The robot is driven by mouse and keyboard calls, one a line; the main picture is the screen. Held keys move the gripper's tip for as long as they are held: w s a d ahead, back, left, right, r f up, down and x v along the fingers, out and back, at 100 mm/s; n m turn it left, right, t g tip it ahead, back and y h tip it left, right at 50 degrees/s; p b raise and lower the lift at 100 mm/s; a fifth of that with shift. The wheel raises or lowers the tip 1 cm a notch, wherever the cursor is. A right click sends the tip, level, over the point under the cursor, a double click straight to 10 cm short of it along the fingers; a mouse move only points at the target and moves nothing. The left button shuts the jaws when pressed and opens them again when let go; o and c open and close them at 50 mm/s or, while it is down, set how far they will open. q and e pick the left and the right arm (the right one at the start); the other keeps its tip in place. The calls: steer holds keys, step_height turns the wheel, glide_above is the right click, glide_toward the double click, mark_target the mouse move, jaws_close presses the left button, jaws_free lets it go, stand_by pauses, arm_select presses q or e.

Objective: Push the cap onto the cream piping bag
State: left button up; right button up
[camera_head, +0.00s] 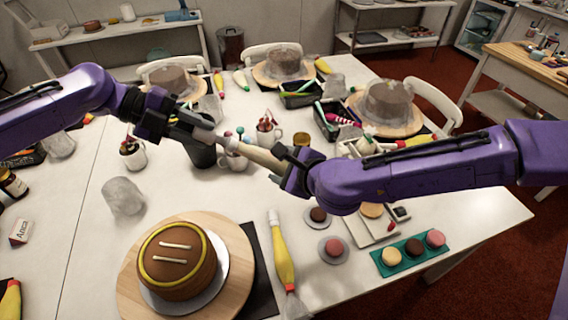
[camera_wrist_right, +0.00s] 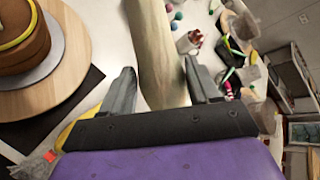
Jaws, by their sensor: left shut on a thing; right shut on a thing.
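The cream piping bag (camera_head: 258,156) is a pale, tapered bag held over the middle of the table, its narrow end pointing left. My right gripper (camera_head: 289,168) is shut on its wide end. In the right wrist view the bag (camera_wrist_right: 158,50) runs up between the two fingers of the gripper (camera_wrist_right: 163,82). My left gripper (camera_head: 192,126) is shut on a small pale piece that looks like the cap (camera_head: 207,137), close to the bag's narrow end and roughly in line with it. I cannot tell whether the cap touches the bag.
A chocolate cake (camera_head: 178,262) stands on a round wooden board at the front left, with a yellow piping bag (camera_head: 281,255) beside it. A teal tray (camera_head: 411,253) of macarons lies front right. Mugs, a dark pot (camera_head: 199,152) and covered cakes stand below and behind my grippers.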

mark_target(210, 136)
arm_select(q)
steer(key=shift+x, duration=1.55)
stand_by(1.0)
steer(key=o, duration=1)
steer(key=shift+c, duration=0.2)
steer(key=w+v, duration=0.1)
steer(key=v, duration=1.1)
steer(key=shift+s, duration=0.4)
